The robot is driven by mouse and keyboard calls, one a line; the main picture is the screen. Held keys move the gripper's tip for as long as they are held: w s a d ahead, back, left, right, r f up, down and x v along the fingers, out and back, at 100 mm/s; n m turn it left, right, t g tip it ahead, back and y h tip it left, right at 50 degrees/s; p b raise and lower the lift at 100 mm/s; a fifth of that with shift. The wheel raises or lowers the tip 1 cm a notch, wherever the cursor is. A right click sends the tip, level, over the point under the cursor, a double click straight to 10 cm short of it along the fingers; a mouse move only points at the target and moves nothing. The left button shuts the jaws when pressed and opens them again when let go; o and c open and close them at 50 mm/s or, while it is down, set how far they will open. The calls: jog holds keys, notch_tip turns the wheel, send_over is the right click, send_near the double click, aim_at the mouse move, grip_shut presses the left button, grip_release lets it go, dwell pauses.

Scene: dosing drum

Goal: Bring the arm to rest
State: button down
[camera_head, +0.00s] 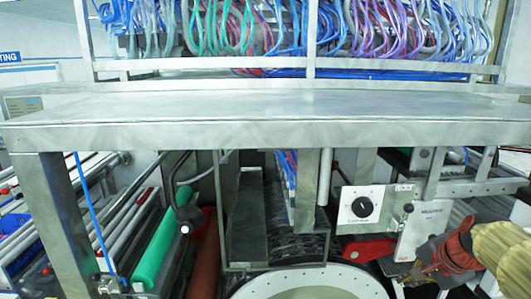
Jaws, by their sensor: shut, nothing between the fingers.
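My arm enters at the lower right edge, with a tan link behind my orange-red and dark gripper (427,268). The gripper points left, in front of the lower part of a grey machine panel. Its fingers are small and dark against a dark background. It is shut and holds nothing that I can see. The white round drum rim (310,284) is at the bottom middle, to the left of the gripper and apart from it. The bottom of the drum is cut off by the picture edge.
A wide metal beam (270,134) crosses the view above the arm. A white dial panel (374,209) hangs under it, up and left of the gripper. Green (150,252) and red rollers stand at left. Bundled coloured cables (270,28) fill the top.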

jog(key=s+a+f+n+b, duration=0.4)
jog(key=s+a+f+b, duration=0.1)
jog(key=f+b, duration=0.3)
jog(key=s+a+f+n+b, duration=0.5)
jog(key=s+f+b, duration=0.3)
jog(key=f, duration=0.3)
jog(key=s+a+f+n+b, duration=0.4)
jog(key=s+a+f+b, duration=0.2)
jog(key=f+b, duration=0.2)
jog(key=shift+s+f+n, duration=0.2)
jog(key=shift+f+n, duration=0.2)
jog(key=shift+f, duration=0.7)
